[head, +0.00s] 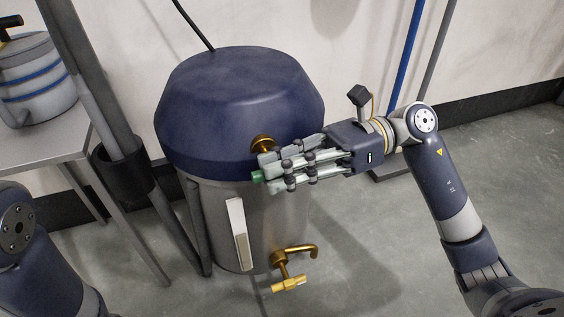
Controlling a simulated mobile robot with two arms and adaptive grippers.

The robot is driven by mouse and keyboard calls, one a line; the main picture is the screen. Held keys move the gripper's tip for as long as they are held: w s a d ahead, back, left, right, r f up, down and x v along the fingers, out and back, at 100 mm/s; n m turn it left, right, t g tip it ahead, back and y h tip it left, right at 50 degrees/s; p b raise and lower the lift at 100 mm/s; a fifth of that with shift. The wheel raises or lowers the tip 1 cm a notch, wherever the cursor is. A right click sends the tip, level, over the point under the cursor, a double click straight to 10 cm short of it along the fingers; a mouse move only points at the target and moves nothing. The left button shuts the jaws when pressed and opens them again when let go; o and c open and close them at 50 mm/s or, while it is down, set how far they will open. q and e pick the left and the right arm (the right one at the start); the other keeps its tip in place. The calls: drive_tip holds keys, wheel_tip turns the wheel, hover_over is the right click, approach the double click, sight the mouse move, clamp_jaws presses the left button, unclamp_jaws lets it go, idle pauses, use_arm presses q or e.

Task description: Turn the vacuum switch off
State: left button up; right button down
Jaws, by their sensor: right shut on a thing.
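The vacuum has a dark blue domed lid (240,100) on a grey metal drum (275,225). My right gripper (262,168) reaches in from the right, at the lower edge of the lid. Its fingers are closed at a small green piece (257,177), which seems to be the vacuum switch. The fingers hide most of this piece, so its position cannot be read. A round brass fitting (262,143) shows just above the fingertips. My left gripper is out of view; only part of my left arm shows at the lower left.
A brass tap (290,270) sticks out low on the drum. A metal table (45,150) with a grey container (32,80) stands at the left. A black cable (193,22) runs up from the lid. Floor to the right is mostly clear.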

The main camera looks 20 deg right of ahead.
drive_tip(key=shift+f, duration=0.1)
drive_tip(key=c, duration=1.6)
unclamp_jaws()
drive_tip(key=shift+o, duration=0.2)
drive_tip(key=shift+d, duration=0.1)
drive_tip(key=d+r, duration=0.1)
drive_tip(key=d, duration=1.1)
drive_tip(key=shift+w, duration=0.3)
drive_tip(key=shift+a, duration=0.1)
